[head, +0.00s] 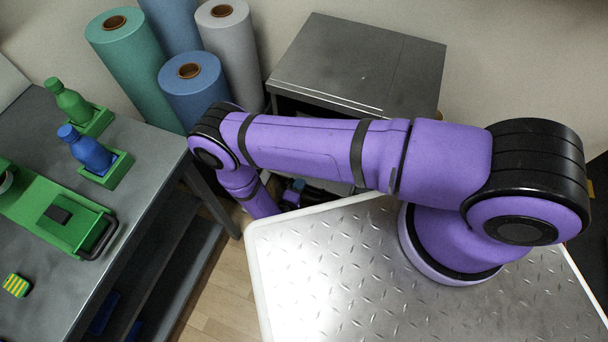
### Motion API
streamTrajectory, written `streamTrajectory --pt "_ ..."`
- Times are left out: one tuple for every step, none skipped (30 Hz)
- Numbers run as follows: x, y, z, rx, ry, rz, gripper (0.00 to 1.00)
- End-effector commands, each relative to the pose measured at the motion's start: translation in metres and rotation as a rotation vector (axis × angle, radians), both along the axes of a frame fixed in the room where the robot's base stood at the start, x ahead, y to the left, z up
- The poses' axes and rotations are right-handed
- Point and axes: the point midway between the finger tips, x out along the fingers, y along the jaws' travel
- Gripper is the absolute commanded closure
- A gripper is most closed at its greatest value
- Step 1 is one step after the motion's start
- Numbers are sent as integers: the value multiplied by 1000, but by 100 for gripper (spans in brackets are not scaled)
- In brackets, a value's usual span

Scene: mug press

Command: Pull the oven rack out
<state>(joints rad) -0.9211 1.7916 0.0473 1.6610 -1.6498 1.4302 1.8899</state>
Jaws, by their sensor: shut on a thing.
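The oven (358,62) is a grey metal box against the back wall, its front facing me. My purple arm crosses in front and covers most of its opening. My gripper (297,188) shows only as a small dark piece below the arm, low in front of the oven. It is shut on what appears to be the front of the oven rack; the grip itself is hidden. A narrow grey surface (330,187) shows to the right of the gripper, and I cannot tell whether it is rack or oven. How far out the rack stands is hidden.
A grey table (150,150) at left holds a green bottle (68,100), a blue bottle (86,148) and a green fixture (52,212). Several large rolls (135,65) stand left of the oven. Wooden floor (215,300) is clear between the table and my base.

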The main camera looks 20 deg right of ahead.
Motion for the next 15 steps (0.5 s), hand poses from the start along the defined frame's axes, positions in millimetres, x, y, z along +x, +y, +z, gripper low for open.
streamTrajectory --pt "-5 5 0 2 1 3 100" --pt "-8 6 0 1 1 2 100" --pt "-11 9 0 1 1 2 100" --pt "-13 10 0 1 1 2 100" --pt "-15 11 0 1 1 2 100" --pt "-17 13 0 1 1 1 100" --pt "-18 14 0 1 1 1 100" --pt "-19 15 0 1 1 1 100" --pt "-21 16 0 1 1 1 100" --pt "-21 16 0 1 1 1 100" --pt "-22 17 0 1 1 1 100" --pt "-23 17 0 1 1 1 100" --pt "-23 17 0 1 0 0 100" --pt "-23 17 0 1 0 0 100" --pt "-24 18 0 1 0 0 100"
